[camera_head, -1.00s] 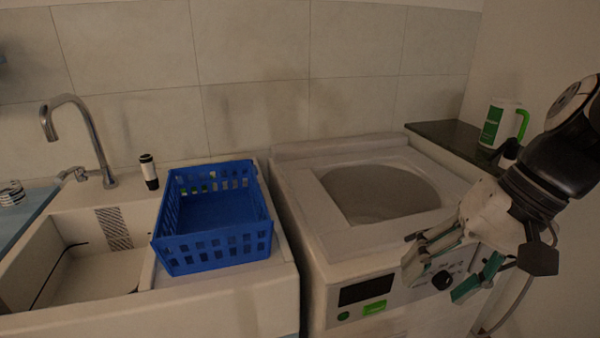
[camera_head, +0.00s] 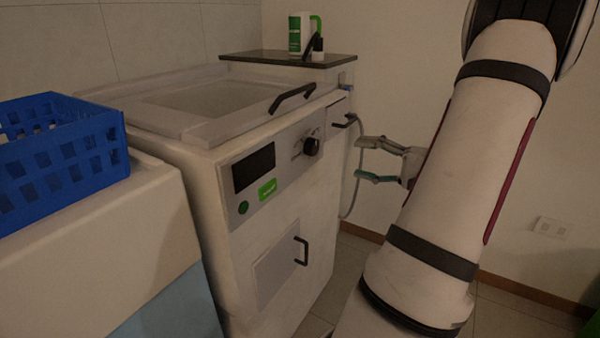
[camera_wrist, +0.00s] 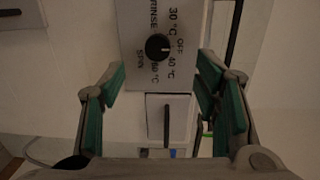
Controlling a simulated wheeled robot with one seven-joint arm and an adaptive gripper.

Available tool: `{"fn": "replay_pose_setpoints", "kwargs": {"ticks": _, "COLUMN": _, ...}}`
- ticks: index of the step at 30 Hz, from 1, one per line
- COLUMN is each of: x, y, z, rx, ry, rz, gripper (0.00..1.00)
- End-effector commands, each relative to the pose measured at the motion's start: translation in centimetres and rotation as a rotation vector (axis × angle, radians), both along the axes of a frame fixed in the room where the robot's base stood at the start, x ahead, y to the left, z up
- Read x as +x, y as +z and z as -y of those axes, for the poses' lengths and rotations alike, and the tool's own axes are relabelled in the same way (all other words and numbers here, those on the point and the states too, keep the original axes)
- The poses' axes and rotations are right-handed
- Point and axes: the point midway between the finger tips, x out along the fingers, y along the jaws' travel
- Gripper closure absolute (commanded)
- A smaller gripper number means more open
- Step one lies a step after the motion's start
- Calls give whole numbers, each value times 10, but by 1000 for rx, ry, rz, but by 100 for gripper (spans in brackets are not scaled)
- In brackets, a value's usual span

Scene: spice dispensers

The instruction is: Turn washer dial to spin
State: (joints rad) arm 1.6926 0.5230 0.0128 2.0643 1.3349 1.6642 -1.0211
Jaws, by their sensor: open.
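The white washer (camera_head: 190,195) stands left of centre in the head view. Its black round dial (camera_head: 311,146) is on the front panel, right of the dark display. In the wrist view the dial (camera_wrist: 158,47) sits among the labels RINSE, SPIN, OFF and several temperatures. I cannot tell clearly which label it points to. My gripper (camera_head: 360,160) is open and empty, to the right of the dial in the head view. In the wrist view its green-padded fingers (camera_wrist: 162,80) are spread to either side of the panel, with the dial centred beyond them, apart from them.
A black lid handle (camera_head: 292,97) and a lower door handle (camera_head: 301,251) stick out from the washer. A blue basket (camera_head: 62,160) is at the left. A dark shelf (camera_head: 275,58) behind holds a white and green bottle (camera_head: 300,35). The floor before the washer is partly visible.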

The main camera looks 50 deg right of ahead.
Motion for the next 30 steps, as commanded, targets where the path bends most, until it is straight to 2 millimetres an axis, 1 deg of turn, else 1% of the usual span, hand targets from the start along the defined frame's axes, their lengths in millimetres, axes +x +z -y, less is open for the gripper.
{"fn": "replay_pose_setpoints", "kwargs": {"ticks": 1, "x": -9, "y": -8, "z": 8, "rx": 0, "ry": -30, "rz": 19, "gripper": 43}}
{"fn": "replay_pose_setpoints", "kwargs": {"ticks": 3, "x": -15, "y": -10, "z": 15, "rx": -5, "ry": -54, "rz": 35, "gripper": 43}}
{"fn": "replay_pose_setpoints", "kwargs": {"ticks": 5, "x": -15, "y": -11, "z": 17, "rx": -8, "ry": -62, "rz": 41, "gripper": 43}}
{"fn": "replay_pose_setpoints", "kwargs": {"ticks": 8, "x": -7, "y": -10, "z": 16, "rx": -10, "ry": -61, "rz": 41, "gripper": 43}}
{"fn": "replay_pose_setpoints", "kwargs": {"ticks": 11, "x": 8, "y": -11, "z": 14, "rx": -8, "ry": -59, "rz": 41, "gripper": 43}}
{"fn": "replay_pose_setpoints", "kwargs": {"ticks": 18, "x": 55, "y": -12, "z": 10, "rx": -8, "ry": -58, "rz": 39, "gripper": 43}}
{"fn": "replay_pose_setpoints", "kwargs": {"ticks": 24, "x": 91, "y": -11, "z": 7, "rx": -8, "ry": -58, "rz": 38, "gripper": 43}}
{"fn": "replay_pose_setpoints", "kwargs": {"ticks": 27, "x": 104, "y": -11, "z": 6, "rx": -7, "ry": -59, "rz": 38, "gripper": 43}}
{"fn": "replay_pose_setpoints", "kwargs": {"ticks": 30, "x": 114, "y": -10, "z": 6, "rx": -6, "ry": -59, "rz": 39, "gripper": 43}}
